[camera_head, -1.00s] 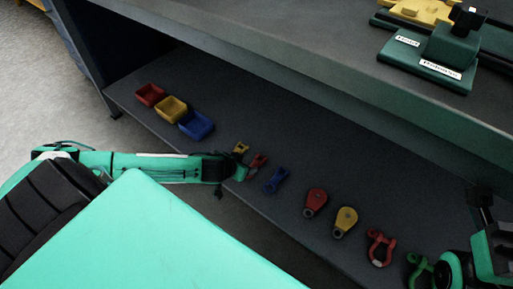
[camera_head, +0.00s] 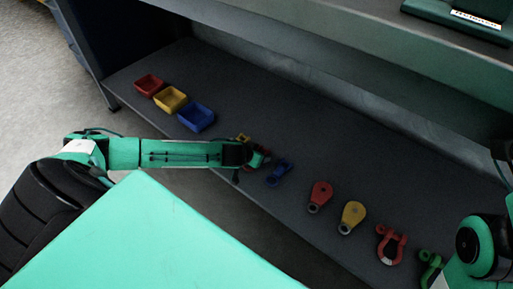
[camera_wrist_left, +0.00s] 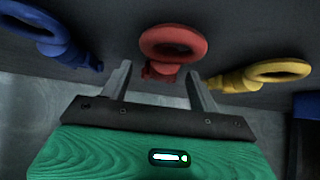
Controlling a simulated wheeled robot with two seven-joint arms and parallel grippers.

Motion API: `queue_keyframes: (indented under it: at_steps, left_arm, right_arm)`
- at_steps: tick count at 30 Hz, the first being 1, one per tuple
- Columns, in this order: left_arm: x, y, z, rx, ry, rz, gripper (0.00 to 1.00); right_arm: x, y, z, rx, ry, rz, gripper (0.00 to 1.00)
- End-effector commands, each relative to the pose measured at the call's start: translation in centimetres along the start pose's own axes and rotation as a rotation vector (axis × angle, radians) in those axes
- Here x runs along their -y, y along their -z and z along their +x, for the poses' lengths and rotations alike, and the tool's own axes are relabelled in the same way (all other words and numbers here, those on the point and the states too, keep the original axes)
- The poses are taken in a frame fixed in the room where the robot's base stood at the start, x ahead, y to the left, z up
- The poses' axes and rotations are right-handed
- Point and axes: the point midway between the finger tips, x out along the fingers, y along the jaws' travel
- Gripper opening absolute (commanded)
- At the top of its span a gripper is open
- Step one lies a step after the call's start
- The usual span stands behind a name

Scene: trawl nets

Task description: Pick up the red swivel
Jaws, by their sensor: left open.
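The red swivel (camera_wrist_left: 160,70) is in the middle of the left wrist view, its ring toward the top and its narrower body between my finger tips. In the head view only a bit of the red swivel (camera_head: 266,152) shows beside my left gripper (camera_head: 257,160), which hides the rest. My left gripper (camera_wrist_left: 159,69) is open, with one finger on each side of the swivel's body; I cannot tell whether they touch it. A blue swivel (camera_wrist_left: 55,38) lies to the left and a yellow swivel (camera_wrist_left: 240,78) to the right in the wrist view. My right gripper cannot be made out.
Red (camera_head: 149,85), yellow (camera_head: 170,100) and blue (camera_head: 197,117) bins stand at the left of the low shelf (camera_head: 240,85). Red (camera_head: 320,195) and yellow (camera_head: 352,216) blocks and red (camera_head: 390,244) and green (camera_head: 430,266) shackles lie to the right. The worktop overhangs the shelf.

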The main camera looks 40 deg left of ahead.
Motion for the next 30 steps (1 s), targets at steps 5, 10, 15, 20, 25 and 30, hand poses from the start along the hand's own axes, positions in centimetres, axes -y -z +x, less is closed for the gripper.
queue_keyframes:
  at_steps: [5, 10, 15, 20, 25, 30]
  left_arm:
    - [0.04, 0.08, 0.33, 0.000, 0.000, 0.000, 0.61]
    - [0.04, 0.08, 0.30, 0.000, 0.000, 0.000, 0.54]
    - [0.04, 0.08, 0.29, -0.001, 0.000, 0.000, 0.20]
    - [0.04, 0.07, 0.28, 0.000, 0.000, 0.000, 0.00]
    - [0.04, 0.18, 0.26, -0.002, 0.000, 0.000, 0.00]
    - [0.05, 0.31, 0.12, -0.002, 0.000, 0.000, 0.00]
  right_arm:
    - [-0.06, 0.03, 0.12, -0.004, -0.002, 0.000, 0.36]
    - [-0.07, 0.02, 0.12, -0.004, -0.003, 0.000, 0.36]
    - [-0.06, 0.02, 0.12, -0.004, -0.003, 0.000, 0.36]
    - [-0.06, 0.02, 0.11, -0.004, -0.003, 0.000, 0.36]
    - [-0.06, 0.02, 0.12, -0.004, -0.003, 0.000, 0.36]
    - [-0.07, 0.01, 0.24, -0.004, -0.003, 0.000, 0.36]
